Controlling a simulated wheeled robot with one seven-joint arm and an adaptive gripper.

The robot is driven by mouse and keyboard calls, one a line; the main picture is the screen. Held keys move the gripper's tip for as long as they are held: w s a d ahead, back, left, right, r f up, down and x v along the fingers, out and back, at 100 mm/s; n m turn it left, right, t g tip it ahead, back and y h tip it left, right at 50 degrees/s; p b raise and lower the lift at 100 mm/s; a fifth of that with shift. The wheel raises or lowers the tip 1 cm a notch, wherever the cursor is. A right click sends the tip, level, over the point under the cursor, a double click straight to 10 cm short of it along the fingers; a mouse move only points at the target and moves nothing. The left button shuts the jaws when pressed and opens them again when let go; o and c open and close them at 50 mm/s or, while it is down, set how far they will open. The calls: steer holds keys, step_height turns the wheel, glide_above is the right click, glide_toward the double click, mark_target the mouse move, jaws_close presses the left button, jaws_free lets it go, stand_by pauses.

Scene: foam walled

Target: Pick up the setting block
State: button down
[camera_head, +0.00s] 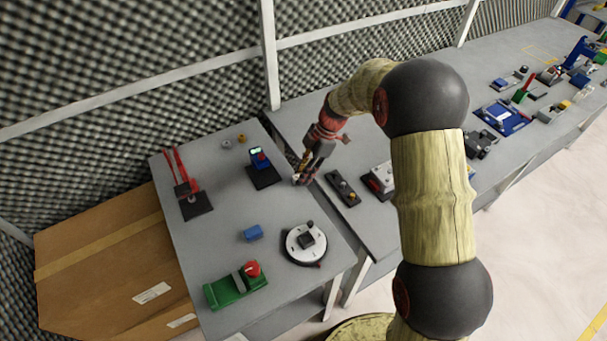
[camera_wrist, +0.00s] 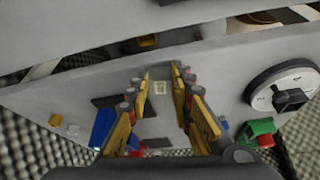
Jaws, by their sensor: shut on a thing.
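A small pale block (camera_wrist: 160,88), which I take to be the setting block, sits between my fingertips in the wrist view. In the head view a pale bit of the block (camera_head: 296,178) shows at the tip of my gripper. My gripper (camera_head: 304,172) is shut on it, pointing down close over the grey table near its back right side. In the wrist view the two yellow-sided fingers of my gripper (camera_wrist: 161,78) stand on either side of the block. Most of it is hidden by the fingers in the head view, and I cannot tell whether it touches the table.
A blue device on a black base (camera_head: 263,172) stands just left of my gripper. A black button box (camera_head: 342,188) lies to its right on the adjoining table. A white dial (camera_head: 306,243), a blue block (camera_head: 253,233) and a green fixture (camera_head: 235,287) stand nearer. The table's middle is clear.

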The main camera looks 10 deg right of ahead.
steer(key=shift+d, duration=0.2)
steer(key=c, duration=1.5)
jaws_free()
steer(key=v, duration=1.2)
steer(key=shift+s, duration=0.1)
